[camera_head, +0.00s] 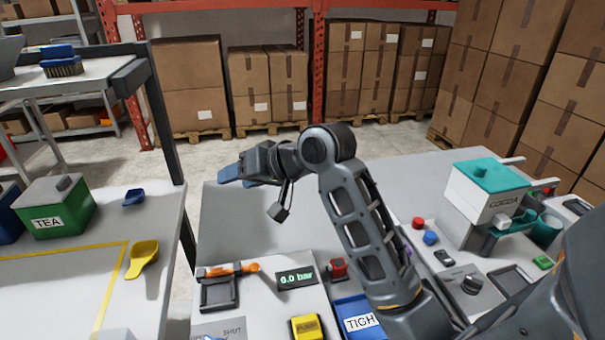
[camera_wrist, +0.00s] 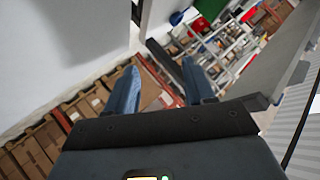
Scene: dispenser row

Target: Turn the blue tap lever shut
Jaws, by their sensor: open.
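I cannot make out a blue tap lever in either view. A pale plate lettered SHUT (camera_head: 222,329) is cut off by the bottom edge of the head view. My gripper (camera_head: 235,174) is up above the grey worktop's far part, pointing left, well away from that plate. In the wrist view its two blue fingers (camera_wrist: 160,85) stand apart with nothing between them. My arm covers part of the worktop on the right.
An orange-handled fitting (camera_head: 232,268), a 6.0 bar display (camera_head: 296,279), a red block (camera_head: 338,268) and a yellow block (camera_head: 306,327) crowd the near worktop. A cocoa dispenser (camera_head: 488,195) stands right. A green tea box (camera_head: 55,207) stands on the left table. The worktop's far part is clear.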

